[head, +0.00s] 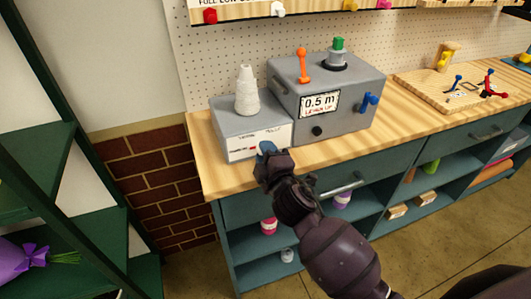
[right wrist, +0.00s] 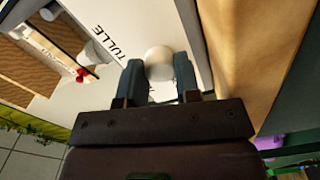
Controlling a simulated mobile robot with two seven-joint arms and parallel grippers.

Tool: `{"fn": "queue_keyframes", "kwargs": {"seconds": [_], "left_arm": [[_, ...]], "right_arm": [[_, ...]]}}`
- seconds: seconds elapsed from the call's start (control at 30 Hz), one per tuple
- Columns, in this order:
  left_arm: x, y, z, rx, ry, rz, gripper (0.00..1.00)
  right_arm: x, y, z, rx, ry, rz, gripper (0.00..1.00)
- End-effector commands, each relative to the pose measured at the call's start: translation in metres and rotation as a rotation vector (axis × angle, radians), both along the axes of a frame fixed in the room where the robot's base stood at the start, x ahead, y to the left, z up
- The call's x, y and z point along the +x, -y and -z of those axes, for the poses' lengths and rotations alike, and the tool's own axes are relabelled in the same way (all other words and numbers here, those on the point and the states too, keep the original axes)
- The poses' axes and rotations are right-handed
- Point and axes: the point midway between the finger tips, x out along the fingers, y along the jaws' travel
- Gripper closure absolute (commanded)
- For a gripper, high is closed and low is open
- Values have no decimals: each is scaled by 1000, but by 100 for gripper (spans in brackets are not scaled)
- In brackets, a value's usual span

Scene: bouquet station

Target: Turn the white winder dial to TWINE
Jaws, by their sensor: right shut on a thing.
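The grey winder box (head: 233,119) stands at the left end of the wooden counter, with a white spool cone (head: 247,92) on top and a white front panel. The white dial (right wrist: 159,61) shows in the right wrist view as a round knob on that panel, and the word TULLE is printed beside it. My right gripper (head: 266,152) is at the panel in the head view and covers the dial there. In the right wrist view its two fingers (right wrist: 158,76) are closed on opposite sides of the dial. My left gripper is not in view.
A larger grey machine (head: 353,84) with a 0.5 m sign, orange lever, green knob and blue handle stands right beside the winder. A wooden board (head: 425,88) with small coloured levers lies farther right. Dark green shelving (head: 110,215) rises at the left.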

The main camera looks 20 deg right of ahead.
Motion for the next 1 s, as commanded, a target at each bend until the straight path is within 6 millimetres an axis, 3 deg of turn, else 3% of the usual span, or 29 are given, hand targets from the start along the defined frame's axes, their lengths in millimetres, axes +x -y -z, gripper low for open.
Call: {"fn": "queue_keyframes", "kwargs": {"seconds": [0.47, 1.0], "left_arm": [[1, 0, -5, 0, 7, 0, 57], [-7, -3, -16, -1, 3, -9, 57]], "right_arm": [[0, 0, -1, 122, -4, 1, 93], [0, 0, -2, 606, -20, 2, 93]]}}
